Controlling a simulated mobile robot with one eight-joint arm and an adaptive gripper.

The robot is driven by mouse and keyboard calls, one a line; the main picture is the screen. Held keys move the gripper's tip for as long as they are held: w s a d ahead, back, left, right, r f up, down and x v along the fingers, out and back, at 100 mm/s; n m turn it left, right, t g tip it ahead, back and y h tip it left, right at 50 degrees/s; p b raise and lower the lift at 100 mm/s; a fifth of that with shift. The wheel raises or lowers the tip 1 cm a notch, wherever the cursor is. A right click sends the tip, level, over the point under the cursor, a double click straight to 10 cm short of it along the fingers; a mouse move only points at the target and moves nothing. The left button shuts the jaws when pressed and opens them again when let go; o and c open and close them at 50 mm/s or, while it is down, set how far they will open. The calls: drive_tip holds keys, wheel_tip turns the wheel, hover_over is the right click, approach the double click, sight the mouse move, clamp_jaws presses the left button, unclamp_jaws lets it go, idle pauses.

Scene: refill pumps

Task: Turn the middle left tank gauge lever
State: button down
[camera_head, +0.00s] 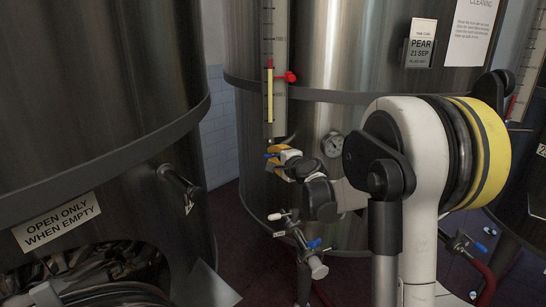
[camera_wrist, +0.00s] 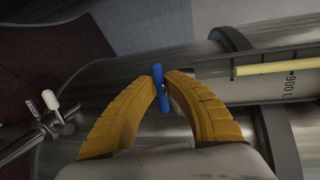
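The tank gauge (camera_head: 272,85) is an upright scale strip with a yellow column on the middle steel tank (camera_head: 338,65). A red marker (camera_head: 288,77) sits at its side. The small blue gauge lever (camera_head: 270,155) is below the gauge in the head view. It also shows in the wrist view (camera_wrist: 160,90), between the yellow fingertips. My gripper (camera_wrist: 161,76) has its two curved fingers drawn together with the lever between the tips. In the head view my gripper (camera_head: 279,155) is at the gauge's lower end, and its fingers partly hide the fitting there.
A large tank (camera_head: 90,80) with a sign (camera_head: 57,222) stands at left. The floor between the tanks is narrow.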

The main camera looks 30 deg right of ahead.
idle(0.4)
drive_tip(key=n+h+p, duration=0.1)
drive_tip(key=n, duration=0.2)
drive_tip(key=shift+g, duration=0.3)
drive_tip(key=n, duration=0.2)
drive_tip(key=n+h, duration=0.1)
drive_tip(key=n, duration=0.1)
drive_tip(key=shift+f+h+p, duration=0.15)
drive_tip(key=shift+h+p, duration=0.15)
drive_tip(key=shift+p, duration=0.1)
drive_tip(key=n+h, duration=0.1)
drive_tip(key=n, duration=0.2)
drive_tip(key=shift+d+f+n, duration=0.1)
drive_tip(key=shift+n, duration=0.2)
drive_tip(key=n+h+b, duration=0.1)
drive_tip(key=n, duration=0.2)
drive_tip(key=shift+d+n+h, duration=0.1)
drive_tip(key=shift+n+h, duration=0.2)
drive_tip(key=shift+n, duration=0.1)
drive_tip(key=c, duration=1.4)
unclamp_jaws()
drive_tip(key=shift+c, duration=0.2)
